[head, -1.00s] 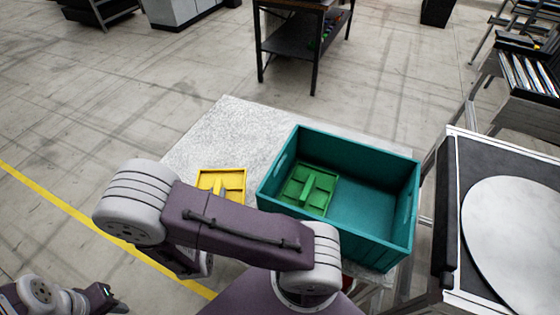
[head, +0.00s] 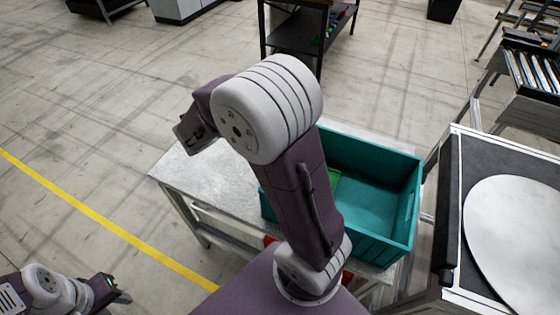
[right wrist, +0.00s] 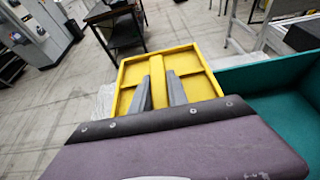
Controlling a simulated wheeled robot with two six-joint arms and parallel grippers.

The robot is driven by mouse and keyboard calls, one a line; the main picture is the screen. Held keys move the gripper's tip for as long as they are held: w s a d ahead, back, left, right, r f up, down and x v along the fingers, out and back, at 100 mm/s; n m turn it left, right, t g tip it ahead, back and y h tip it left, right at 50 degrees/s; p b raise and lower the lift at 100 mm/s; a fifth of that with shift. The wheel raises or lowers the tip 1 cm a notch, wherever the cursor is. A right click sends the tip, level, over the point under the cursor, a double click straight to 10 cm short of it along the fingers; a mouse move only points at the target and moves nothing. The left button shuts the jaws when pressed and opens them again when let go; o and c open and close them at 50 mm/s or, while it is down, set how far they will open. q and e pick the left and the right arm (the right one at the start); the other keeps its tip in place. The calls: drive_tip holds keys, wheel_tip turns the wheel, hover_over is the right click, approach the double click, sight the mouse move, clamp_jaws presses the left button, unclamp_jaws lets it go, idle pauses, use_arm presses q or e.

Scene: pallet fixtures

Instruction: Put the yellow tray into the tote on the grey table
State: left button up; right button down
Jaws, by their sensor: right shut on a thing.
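The yellow tray (right wrist: 124,78) shows in the right wrist view, with my right gripper (right wrist: 159,82) shut on its middle divider. In the head view my right arm hides the tray and that gripper's fingers. The teal tote (head: 390,243) stands on the grey table (head: 213,172), partly behind my right arm. Its wall also shows in the right wrist view (right wrist: 260,74), to the right of the yellow tray. My left gripper (head: 122,294) is low at the left of the head view, away from the table; its jaws are too small to read.
A green tray (head: 335,181) lies inside the tote at its left, mostly hidden by my arm. The tote's right part is clear. A stand with a round white disc (head: 518,232) is close on the right. A dark workbench (head: 300,38) stands farther back.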

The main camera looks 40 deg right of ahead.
wheel_tip(320, 180, down, 22)
drive_tip(key=b, duration=0.3)
drive_tip(key=shift+b, duration=0.35)
drive_tip(key=shift+f+b, duration=0.3)
drive_tip(key=shift+f, duration=2)
drive_tip(key=shift+w+f, duration=0.1)
drive_tip(key=shift+f, duration=0.05)
drive_tip(key=c, duration=1.7)
unclamp_jaws()
drive_tip(key=shift+f, duration=0.15)
drive_tip(key=o, duration=0.4)
